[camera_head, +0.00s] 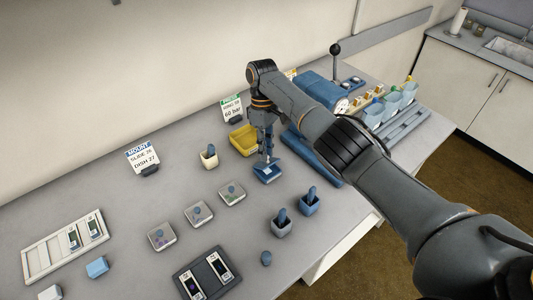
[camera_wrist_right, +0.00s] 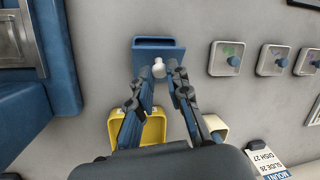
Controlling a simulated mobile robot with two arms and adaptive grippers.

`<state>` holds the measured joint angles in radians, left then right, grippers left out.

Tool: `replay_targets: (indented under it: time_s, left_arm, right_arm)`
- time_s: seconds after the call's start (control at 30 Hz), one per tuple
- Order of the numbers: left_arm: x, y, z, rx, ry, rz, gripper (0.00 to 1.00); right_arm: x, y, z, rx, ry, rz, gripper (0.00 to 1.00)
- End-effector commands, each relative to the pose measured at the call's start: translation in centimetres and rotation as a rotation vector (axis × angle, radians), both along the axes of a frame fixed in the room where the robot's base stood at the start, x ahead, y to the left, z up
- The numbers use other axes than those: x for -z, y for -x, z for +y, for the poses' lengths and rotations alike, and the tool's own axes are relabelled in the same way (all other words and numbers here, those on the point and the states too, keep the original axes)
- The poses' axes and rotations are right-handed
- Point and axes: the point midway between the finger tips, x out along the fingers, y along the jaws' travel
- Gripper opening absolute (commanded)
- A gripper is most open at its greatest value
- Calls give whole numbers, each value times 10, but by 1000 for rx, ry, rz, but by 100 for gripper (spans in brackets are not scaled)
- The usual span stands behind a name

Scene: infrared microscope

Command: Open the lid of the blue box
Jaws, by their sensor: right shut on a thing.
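The blue box (camera_head: 267,174) stands on the bench below my right gripper (camera_head: 268,154). In the right wrist view the blue box (camera_wrist_right: 142,43) lies just past the fingertips, with a darker blue recess or face across it. A small white knob (camera_wrist_right: 158,68) sits at its near edge, between the fingertips of my right gripper (camera_wrist_right: 161,74). The fingers are shut on this knob. The fingers partly hide the box in the head view, and I cannot tell how far its lid is raised. My left gripper is not in view.
A yellow tray (camera_head: 243,140) and a cream pot (camera_head: 209,157) stand close behind. Several small square dishes (camera_head: 198,214) are to the left, and two pots with blue tops (camera_head: 309,203) are in front. A large blue instrument (camera_head: 312,155) stands to the right.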

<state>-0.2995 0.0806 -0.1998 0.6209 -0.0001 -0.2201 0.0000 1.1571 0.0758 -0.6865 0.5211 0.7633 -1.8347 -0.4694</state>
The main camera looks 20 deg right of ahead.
Motion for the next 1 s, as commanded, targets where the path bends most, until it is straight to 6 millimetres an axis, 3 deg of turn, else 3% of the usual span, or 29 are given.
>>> replay_targets:
  time_s: [0.37,0.4,0.5,0.8,1.0]
  left_arm:
    - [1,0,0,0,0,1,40]
    - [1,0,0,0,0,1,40]
    - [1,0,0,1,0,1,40]
    - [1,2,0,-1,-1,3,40]
    - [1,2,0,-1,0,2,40]
  right_arm:
    - [1,1,1,-1,-1,4,0]
    - [1,1,1,-1,-1,5,25]
    - [1,1,1,-1,-1,3,41]
    - [-1,-1,0,0,0,1,41]
    - [-27,-8,0,0,-1,1,41]
